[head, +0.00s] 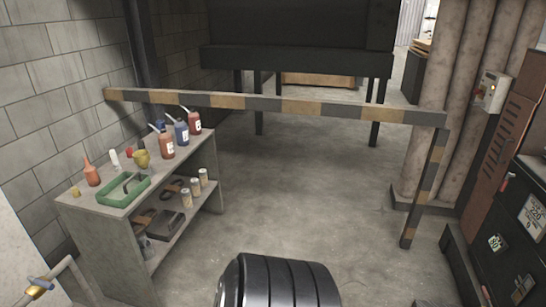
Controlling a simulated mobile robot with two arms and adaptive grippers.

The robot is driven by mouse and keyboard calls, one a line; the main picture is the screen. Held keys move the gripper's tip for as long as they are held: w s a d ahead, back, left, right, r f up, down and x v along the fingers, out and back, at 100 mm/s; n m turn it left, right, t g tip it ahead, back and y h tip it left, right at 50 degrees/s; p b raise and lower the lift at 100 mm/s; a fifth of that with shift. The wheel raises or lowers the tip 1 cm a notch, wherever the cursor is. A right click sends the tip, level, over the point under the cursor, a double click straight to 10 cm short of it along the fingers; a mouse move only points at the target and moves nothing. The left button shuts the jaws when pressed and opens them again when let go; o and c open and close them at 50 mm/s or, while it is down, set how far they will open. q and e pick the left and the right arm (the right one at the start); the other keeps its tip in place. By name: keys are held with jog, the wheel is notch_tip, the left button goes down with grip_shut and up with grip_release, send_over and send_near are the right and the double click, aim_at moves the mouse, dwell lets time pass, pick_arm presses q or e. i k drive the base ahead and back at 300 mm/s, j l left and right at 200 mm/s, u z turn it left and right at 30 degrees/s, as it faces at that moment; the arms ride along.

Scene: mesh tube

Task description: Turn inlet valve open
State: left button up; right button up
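A brass-coloured valve fitting (40,285) sits on a pale pipe (66,264) at the lower left edge of the head view. The pipe bends near the corner and runs partly out of the picture. I cannot tell from this view whether this is the inlet valve, or whether it is open or closed. Neither of my grippers is in view.
A grey shelf (150,205) by the block wall holds bottles and a green tray (124,190). A striped barrier (260,103) spans the middle, with its post (425,190) at the right. A dark cabinet (510,240) stands at right. Concrete floor (310,190) between is clear.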

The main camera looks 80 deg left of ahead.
aim_at(33, 281)
jog(key=u, duration=4.55)
